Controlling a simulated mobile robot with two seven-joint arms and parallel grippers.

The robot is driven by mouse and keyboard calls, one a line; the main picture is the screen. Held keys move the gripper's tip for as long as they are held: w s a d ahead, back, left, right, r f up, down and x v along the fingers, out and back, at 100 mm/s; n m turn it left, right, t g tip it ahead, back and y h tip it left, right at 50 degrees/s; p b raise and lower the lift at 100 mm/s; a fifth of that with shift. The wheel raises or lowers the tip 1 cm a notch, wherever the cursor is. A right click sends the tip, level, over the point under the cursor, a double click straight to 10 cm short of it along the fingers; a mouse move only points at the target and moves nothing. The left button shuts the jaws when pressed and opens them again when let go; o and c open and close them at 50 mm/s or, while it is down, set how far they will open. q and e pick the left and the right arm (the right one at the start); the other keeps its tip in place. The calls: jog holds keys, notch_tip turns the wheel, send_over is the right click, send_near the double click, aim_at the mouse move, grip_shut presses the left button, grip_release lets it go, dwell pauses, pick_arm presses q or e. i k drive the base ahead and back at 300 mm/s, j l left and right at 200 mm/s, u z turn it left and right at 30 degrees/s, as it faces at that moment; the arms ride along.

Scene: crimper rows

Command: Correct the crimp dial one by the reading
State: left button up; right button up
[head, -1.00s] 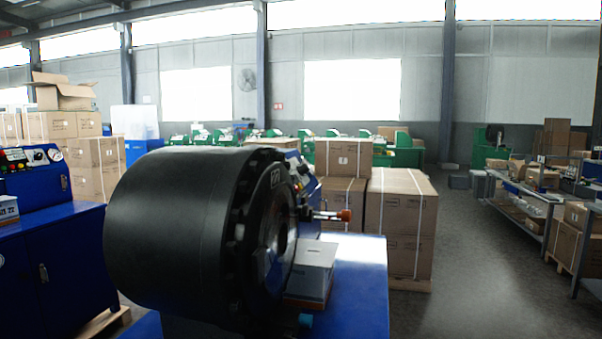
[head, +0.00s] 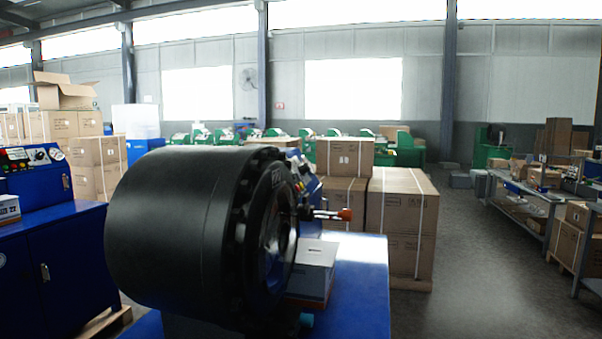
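A large black crimper head (head: 180,235) stands on a blue bench (head: 362,285) in front of me, its round face turned to the right. Behind its face, part of a blue control panel (head: 310,185) shows, mostly hidden by the head. A rod with an orange-red tip (head: 344,214) sticks out to the right there. On the crimper at the left, a blue panel (head: 35,158) carries several buttons and small round dials (head: 57,154). The dials are too small to read. Neither of my grippers is in view.
A white box (head: 313,262) sits on the bench beside the crimper head. Stacked cartons (head: 402,222) stand behind the bench. Grey floor (head: 470,265) is open to the right, up to a shelf table (head: 520,200) with parts. More cartons (head: 95,165) stand at the left.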

aim_at(304, 168)
jog(key=k, duration=0.2)
jog(key=k+z, duration=0.35)
jog(key=k+l+z, duration=0.1)
jog(key=z, duration=0.2)
jog(key=i+l+z, duration=0.15)
jog(key=z, duration=0.2)
jog(key=i+l+z, duration=0.1)
jog(key=z, duration=0.3)
jog(key=i+l+z, duration=0.1)
jog(key=z, duration=0.25)
jog(key=i+l+u, duration=0.1)
jog(key=i, duration=0.35)
jog(key=i+l+u, duration=0.15)
jog(key=i, duration=0.35)
jog(key=i+l+u, duration=0.1)
jog(key=i, duration=0.35)
jog(key=i+j+u, duration=0.1)
jog(key=i+u, duration=0.3)
jog(key=i, duration=0.2)
jog(key=i+l+u, duration=0.1)
jog(key=i+u, duration=0.3)
jog(key=i, duration=1.65)
jog(key=i+u, duration=0.15)
jog(key=u, duration=0.25)
jog(key=i+u, duration=0.1)
jog(key=u, duration=0.25)
jog(key=i+l+u, duration=0.1)
jog(key=u, duration=0.3)
